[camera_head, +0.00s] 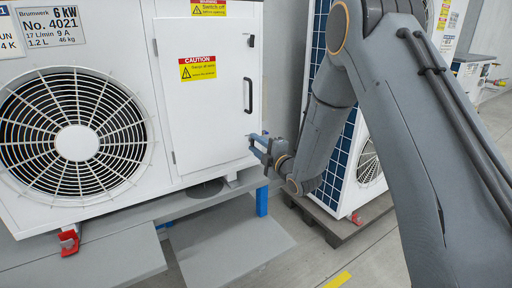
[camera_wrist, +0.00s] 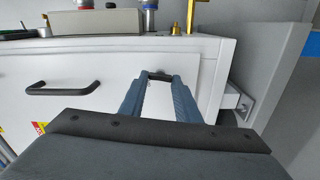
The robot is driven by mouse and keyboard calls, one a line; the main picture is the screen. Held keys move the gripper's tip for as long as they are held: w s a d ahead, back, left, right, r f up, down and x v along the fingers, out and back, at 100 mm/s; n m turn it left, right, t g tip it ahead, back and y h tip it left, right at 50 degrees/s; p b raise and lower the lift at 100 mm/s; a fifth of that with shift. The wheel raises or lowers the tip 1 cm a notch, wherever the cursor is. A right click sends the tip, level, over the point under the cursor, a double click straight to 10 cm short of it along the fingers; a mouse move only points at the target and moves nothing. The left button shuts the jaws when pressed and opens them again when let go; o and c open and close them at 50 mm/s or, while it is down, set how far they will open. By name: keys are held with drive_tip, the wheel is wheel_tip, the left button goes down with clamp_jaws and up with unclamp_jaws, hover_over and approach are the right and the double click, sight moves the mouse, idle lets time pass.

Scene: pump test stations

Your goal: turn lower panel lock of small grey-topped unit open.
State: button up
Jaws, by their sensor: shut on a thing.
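A white unit (camera_head: 225,170) fills the left of the head view; its top is out of view. Its white access panel (camera_head: 210,115) is closed, with a black handle (camera_head: 248,95) near the right edge; the handle also shows in the wrist view (camera_wrist: 62,88). My gripper (camera_head: 257,142) is at the panel's lower right corner, below the handle. In the wrist view my gripper (camera_wrist: 159,80) has both fingers against a small dark lock (camera_wrist: 158,73) by the panel edge and is shut on it. The fingers partly hide the lock, so its turn angle cannot be told.
A fan grille (camera_head: 76,140) is left of the panel. The unit stands on a grey bench (camera_head: 160,207) with a blue leg (camera_head: 262,201). Another unit (camera_head: 350,185) on a pallet stands close behind my arm. Fittings with a brass piece (camera_wrist: 190,17) line the wrist view's top.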

drive_tip(key=shift+n, duration=0.5)
drive_tip(key=o, duration=1)
drive_tip(key=shift+o, duration=0.2)
drive_tip(key=v, duration=0.8)
